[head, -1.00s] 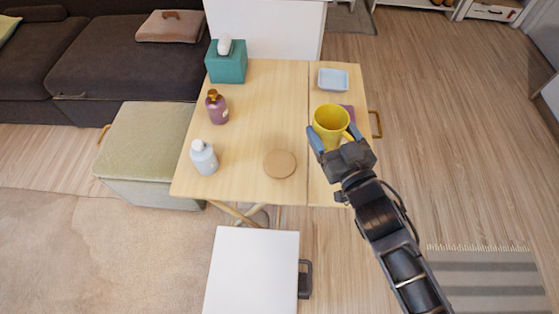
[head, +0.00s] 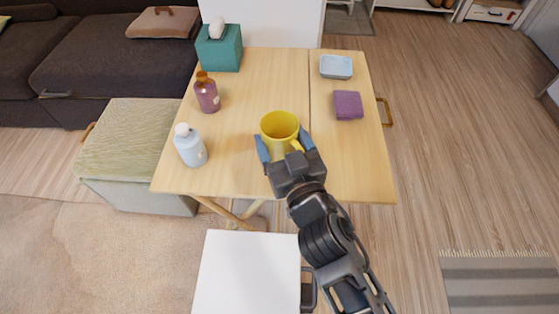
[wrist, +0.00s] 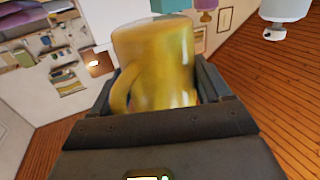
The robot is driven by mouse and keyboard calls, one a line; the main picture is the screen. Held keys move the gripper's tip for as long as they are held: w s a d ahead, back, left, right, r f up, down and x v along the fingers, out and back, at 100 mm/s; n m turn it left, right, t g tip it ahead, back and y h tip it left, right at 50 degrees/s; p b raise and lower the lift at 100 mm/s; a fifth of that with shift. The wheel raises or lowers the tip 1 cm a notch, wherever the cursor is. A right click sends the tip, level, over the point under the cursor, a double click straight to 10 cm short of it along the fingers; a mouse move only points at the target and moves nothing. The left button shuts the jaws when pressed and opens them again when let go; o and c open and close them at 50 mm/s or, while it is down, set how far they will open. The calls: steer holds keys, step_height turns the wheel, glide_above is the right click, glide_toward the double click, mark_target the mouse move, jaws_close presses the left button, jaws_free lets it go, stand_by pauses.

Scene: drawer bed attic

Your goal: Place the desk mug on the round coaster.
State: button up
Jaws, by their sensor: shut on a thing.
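The yellow desk mug (head: 279,127) is upright between the fingers of my gripper (head: 284,148), which is shut on it. In the wrist view the mug (wrist: 160,62) fills the space between the fingers, with its handle to the left. In the head view the handle points toward the lower right. The round coaster is hidden in the head view now, with the mug and gripper over the part of the table where it lay. I cannot tell the gap between the mug's base and the coaster.
The wooden table (head: 240,180) also bears a white bottle (head: 190,146), a purple bottle (head: 206,94), a teal tissue box (head: 219,50), a blue dish (head: 336,67) and a folded purple cloth (head: 348,105). The table's right front is clear.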

mark_target(279, 154)
steer(key=shift+a+f, duration=0.15)
steer(key=shift+a, duration=0.05)
steer(key=shift+f+b, duration=1.4)
steer(key=shift+f, duration=0.5)
steer(key=shift+f, duration=0.2)
steer(key=o, duration=1.1)
steer(key=shift+r, duration=0.15)
steer(key=b+v, duration=0.1)
steer(key=v, duration=1.1)
steer(key=shift+d+b, duration=0.1)
steer(key=shift+b, duration=0.2)
